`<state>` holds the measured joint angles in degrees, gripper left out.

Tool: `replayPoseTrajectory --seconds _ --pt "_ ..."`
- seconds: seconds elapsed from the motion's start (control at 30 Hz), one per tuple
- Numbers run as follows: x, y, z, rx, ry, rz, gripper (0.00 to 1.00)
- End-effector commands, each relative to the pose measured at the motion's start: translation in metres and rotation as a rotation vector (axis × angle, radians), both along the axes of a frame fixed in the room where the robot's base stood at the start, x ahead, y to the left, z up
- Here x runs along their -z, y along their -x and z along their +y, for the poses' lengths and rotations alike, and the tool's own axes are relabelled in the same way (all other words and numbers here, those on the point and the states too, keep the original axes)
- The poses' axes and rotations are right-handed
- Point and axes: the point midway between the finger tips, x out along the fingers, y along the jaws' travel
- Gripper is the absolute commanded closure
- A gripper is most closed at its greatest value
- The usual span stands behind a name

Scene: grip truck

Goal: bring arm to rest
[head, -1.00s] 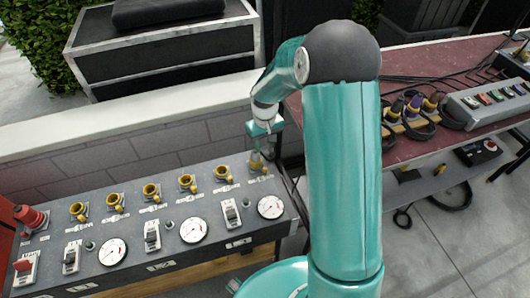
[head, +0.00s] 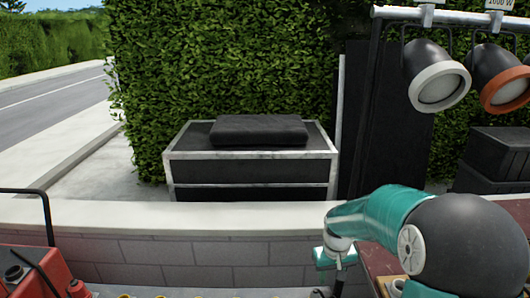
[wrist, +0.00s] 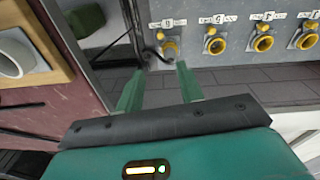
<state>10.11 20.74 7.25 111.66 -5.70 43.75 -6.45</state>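My teal arm with its dark round elbow stands at the lower right of the head view. My gripper (head: 336,262) hangs at its end, in front of the low block wall, its tips near the bottom edge. In the wrist view my gripper (wrist: 158,75) has its two green fingers apart, with nothing clearly held between them. A thin dark cable shows beyond the fingertips. I cannot tell whether the fingers touch anything.
The grey panel (wrist: 230,12) has several yellow sockets. A block wall (head: 190,250) runs across the head view, with a black case (head: 250,172) behind it. Lamps (head: 438,78) hang at upper right. A red box (head: 40,270) is lower left. A reddish table (wrist: 60,45) lies left in the wrist view.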

Motion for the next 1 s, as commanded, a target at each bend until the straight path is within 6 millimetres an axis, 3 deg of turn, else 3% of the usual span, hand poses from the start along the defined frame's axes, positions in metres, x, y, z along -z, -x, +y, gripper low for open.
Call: replayPoseTrajectory --seconds 0.03,0.2,0.5,0.8,1.0 --pt "-0.018 0.007 0.002 0.002 0.006 -0.022 0.63" --pt "-0.064 0.033 0.008 0.019 0.017 -0.078 0.63" --pt "-0.128 0.088 0.018 0.048 0.022 -0.18 0.63" --pt "-0.171 0.151 0.028 0.076 0.003 -0.281 0.63" --pt "-0.188 0.193 0.034 0.095 -0.022 -0.351 0.63"
